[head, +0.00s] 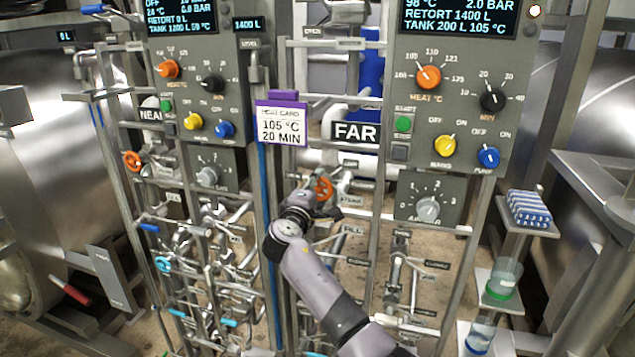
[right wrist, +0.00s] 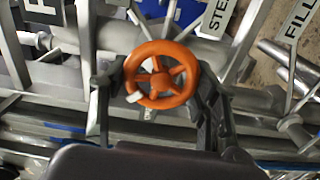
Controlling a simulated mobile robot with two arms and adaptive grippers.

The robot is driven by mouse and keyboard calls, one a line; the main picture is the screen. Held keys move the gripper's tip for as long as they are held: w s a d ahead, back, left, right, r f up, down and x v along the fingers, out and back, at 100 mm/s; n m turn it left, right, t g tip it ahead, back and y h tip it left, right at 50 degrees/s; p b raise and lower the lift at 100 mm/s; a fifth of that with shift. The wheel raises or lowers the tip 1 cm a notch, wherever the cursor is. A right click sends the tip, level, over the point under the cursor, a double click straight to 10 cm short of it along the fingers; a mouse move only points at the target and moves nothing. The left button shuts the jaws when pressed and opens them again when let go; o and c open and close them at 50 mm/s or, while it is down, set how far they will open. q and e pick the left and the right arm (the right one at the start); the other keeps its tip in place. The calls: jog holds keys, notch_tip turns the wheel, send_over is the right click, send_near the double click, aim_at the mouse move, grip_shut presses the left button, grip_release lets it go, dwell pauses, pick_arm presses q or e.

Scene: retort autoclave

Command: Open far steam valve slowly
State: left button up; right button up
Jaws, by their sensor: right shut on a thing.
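The far steam valve's orange handwheel (head: 323,188) stands below the FAR sign (head: 355,132) in the head view, partly hidden by my right gripper (head: 312,205). In the right wrist view the orange handwheel (right wrist: 160,82) fills the middle, with spokes and a round hub. My right gripper (right wrist: 158,88) has one dark finger on each side of the wheel and is shut on it. A partly cut-off label beginning STE (right wrist: 219,14) is beside the wheel. My left gripper is not in view.
The far panel (head: 450,100) with knobs and a display reading 98 °C and 2.0 BAR is above right. A purple-topped heat card (head: 282,124) reads 105 °C, 20 MIN. The near steam wheel (head: 132,160) is at left. Pipes and rails crowd around my arm.

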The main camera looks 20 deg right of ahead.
jog(key=n+p, duration=0.3)
jog(key=n, duration=0.2)
jog(key=shift+n+p, duration=0.3)
jog(key=shift+p, duration=0.05)
jog(key=n+p, duration=0.1)
jog(key=n, duration=0.1)
jog(key=shift+f+n+p, duration=0.1)
jog(key=shift+n+p, duration=0.2)
jog(key=shift+p, duration=0.05)
jog(key=shift+f+n+p, duration=0.1)
jog(key=shift+n+p, duration=0.2)
jog(key=shift+n, duration=0.2)
jog(key=shift+f, duration=0.1)
jog(key=o, duration=1.1)
jog(key=shift+o, duration=0.2)
jog(key=shift+s, duration=0.15)
jog(key=v, duration=1.1)
jog(key=shift+s+a, duration=0.25)
jog(key=shift+s, duration=0.05)
